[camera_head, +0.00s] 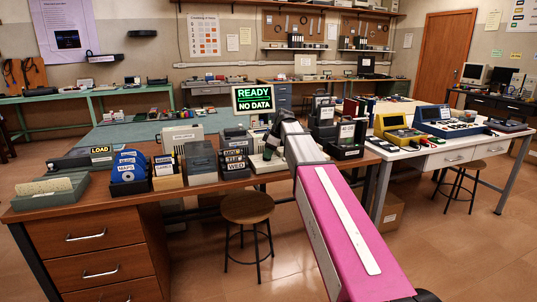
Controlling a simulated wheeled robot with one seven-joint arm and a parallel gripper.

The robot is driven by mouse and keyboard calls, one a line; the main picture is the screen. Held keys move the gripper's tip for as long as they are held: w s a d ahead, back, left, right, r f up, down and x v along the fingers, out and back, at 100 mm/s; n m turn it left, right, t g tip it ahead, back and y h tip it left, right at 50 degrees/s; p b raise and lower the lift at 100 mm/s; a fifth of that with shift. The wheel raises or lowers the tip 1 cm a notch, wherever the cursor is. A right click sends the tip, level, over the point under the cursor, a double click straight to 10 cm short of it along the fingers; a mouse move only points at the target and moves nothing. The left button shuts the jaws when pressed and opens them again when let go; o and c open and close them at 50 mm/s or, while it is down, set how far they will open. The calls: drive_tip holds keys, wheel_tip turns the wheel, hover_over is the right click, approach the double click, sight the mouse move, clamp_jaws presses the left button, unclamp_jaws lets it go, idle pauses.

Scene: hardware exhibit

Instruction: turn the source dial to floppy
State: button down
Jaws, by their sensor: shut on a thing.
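The monitor (254,99) shows READY and NO DATA in green on the wooden desk. A pale beige unit (259,164) sits below it, largely behind my arm. My gripper (269,151) is dark and small in the view, reaching down to this unit. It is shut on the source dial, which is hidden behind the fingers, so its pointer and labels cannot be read.
Blue floppies (129,168) in a holder, grey boxes (200,160) and a card tray (47,190) crowd the wooden desk (200,192). A round stool (246,208) stands in front. A white table (455,153) with yellow and blue devices is at right.

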drive_tip(key=shift+s+a+f, duration=0.1)
drive_tip(key=shift+f, duration=0.1)
drive_tip(key=c, duration=1.1)
unclamp_jaws()
drive_tip(key=shift+c, duration=0.2)
drive_tip(key=shift+o, duration=0.2)
drive_tip(key=shift+s, duration=0.1)
drive_tip(key=w+v, duration=0.1)
drive_tip(key=v, duration=1)
drive_tip(key=shift+s, duration=0.2)
drive_tip(key=shift+r, duration=0.15)
drive_tip(key=shift+s, duration=0.1)
